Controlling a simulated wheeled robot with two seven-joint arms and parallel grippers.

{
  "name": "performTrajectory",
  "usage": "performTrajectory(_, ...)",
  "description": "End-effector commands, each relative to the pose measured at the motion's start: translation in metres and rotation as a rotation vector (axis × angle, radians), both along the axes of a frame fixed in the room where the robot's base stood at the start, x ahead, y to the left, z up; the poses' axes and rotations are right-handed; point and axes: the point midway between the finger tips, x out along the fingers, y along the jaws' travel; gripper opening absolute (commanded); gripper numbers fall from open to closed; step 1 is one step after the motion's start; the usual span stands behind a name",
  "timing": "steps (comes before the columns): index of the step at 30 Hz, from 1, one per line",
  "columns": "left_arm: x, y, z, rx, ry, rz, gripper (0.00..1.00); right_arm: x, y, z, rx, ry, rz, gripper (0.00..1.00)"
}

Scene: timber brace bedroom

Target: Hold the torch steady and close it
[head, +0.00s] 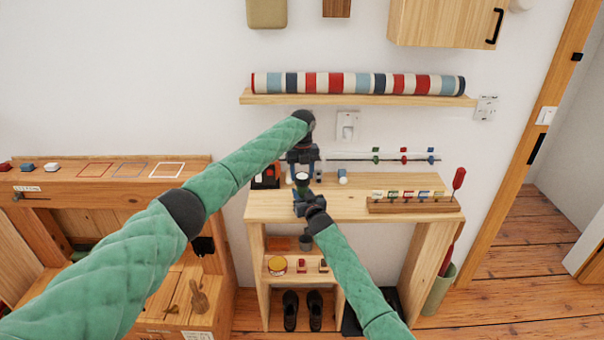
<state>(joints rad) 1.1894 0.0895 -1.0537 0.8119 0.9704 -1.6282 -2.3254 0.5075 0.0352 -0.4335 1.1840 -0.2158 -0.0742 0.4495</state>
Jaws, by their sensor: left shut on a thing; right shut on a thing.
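The torch (303,179) is small in the head view, a dark piece with a pale round top, above the wooden shelf unit's top. My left gripper (303,171) reaches down on it from above and is shut on its upper part. My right gripper (302,194) comes from below right and is shut on its lower part. The two grippers are close together, one above the other. The fingers hide most of the torch, so I cannot tell whether its parts touch.
The shelf unit top (345,205) holds a small white-and-blue cylinder (342,176), a dark box with red (265,177) and a wooden rack (412,207) with small coloured pieces. A rod with coloured clips (403,158) is behind. A wall shelf (355,100) carries a striped roll (358,84).

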Motion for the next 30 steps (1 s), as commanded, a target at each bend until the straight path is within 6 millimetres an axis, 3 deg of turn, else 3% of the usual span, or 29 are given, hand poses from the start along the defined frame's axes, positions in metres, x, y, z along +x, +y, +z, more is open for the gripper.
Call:
performTrajectory(10,0.0014,0.0011,0.0008,0.001,-0.002,-0.429,0.28,-0.0002,-0.0011,-0.0011,0.0,0.001,-0.001,0.0)
performTrajectory(23,0.0019,0.0017,0.001,0.001,-0.003,-0.503,0.28,-0.0003,-0.0011,-0.0013,0.0,0.001,-0.001,0.0)
performTrajectory(24,0.002,0.0018,0.0011,0.001,-0.003,-0.502,0.53,-0.0004,-0.001,-0.0013,0.0,0.001,-0.001,0.0)
performTrajectory(27,0.0018,0.0016,0.0009,0.001,-0.003,-0.502,0.71,-0.0004,-0.001,-0.0013,0.0,0.001,-0.001,0.0)
performTrajectory(30,0.0014,0.0009,0.0005,0.0,-0.002,-0.502,0.71,-0.0003,-0.0009,-0.0013,0.0,0.001,-0.001,0.0)
